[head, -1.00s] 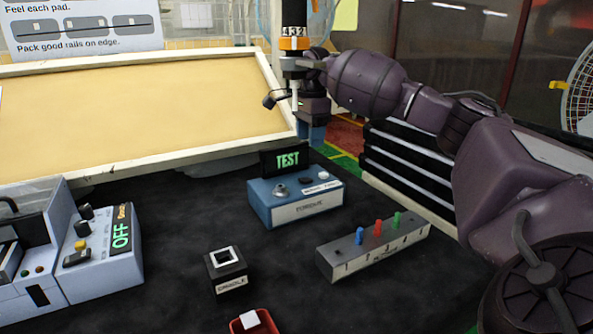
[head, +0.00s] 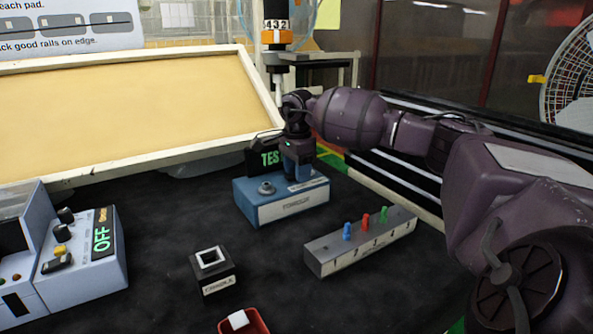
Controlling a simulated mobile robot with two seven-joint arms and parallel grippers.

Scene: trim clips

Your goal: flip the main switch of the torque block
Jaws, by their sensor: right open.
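The torque block (head: 291,207) is a blue box with a label on its front, standing on the dark mat. A round grey knob (head: 267,188) shows on its top. A display (head: 268,158) at its back reads green letters, partly covered by my gripper. My right gripper (head: 299,178) points down over the right part of the block's top, close to it; I cannot tell whether it touches. It is open, and it hides the small dark part of the top beside the white label. My left gripper is not in view.
A grey bar with blue, red and green pegs (head: 361,241) stands right of the block. A black cradle (head: 212,271) and a red tray (head: 245,323) are in front. A unit reading OFF (head: 84,250) stands left. A framed board (head: 130,105) is behind.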

